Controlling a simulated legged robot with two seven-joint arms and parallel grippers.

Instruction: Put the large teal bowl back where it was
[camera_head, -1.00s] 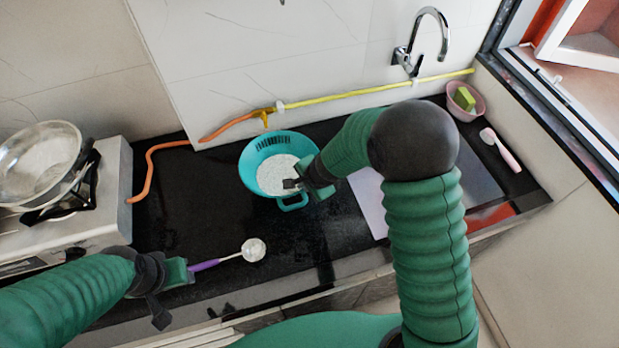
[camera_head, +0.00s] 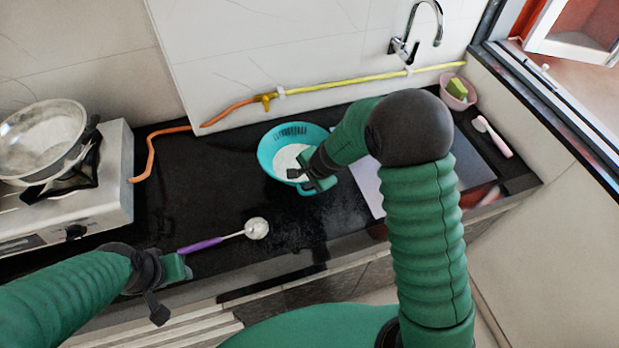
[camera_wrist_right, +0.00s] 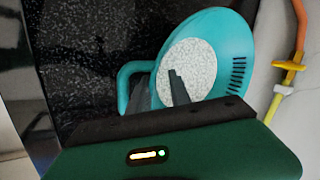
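The large teal bowl (camera_head: 267,152), with slots near its far rim and a loop handle, holds white grains (camera_head: 287,160). It is over the black counter; I cannot tell whether it touches it. My right gripper (camera_head: 302,174) is at its near right rim beside the handle, partly hiding it. In the right wrist view, the two dark fingers (camera_wrist_right: 165,92) straddle the wall of the bowl (camera_wrist_right: 222,40) by the handle (camera_wrist_right: 124,88), shut on it. My left gripper (camera_head: 181,268) is low left, beside the purple handle end of a ladle (camera_head: 257,228); its fingers are not clear.
A gas stove (camera_head: 112,180) with a metal pan (camera_head: 42,135) stands at left. A pale board (camera_head: 368,187) lies right of the bowl, partly behind my right arm. A pink basket (camera_head: 470,101) and brush (camera_head: 496,139) are at far right. The counter (camera_head: 205,180) left of the bowl is clear.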

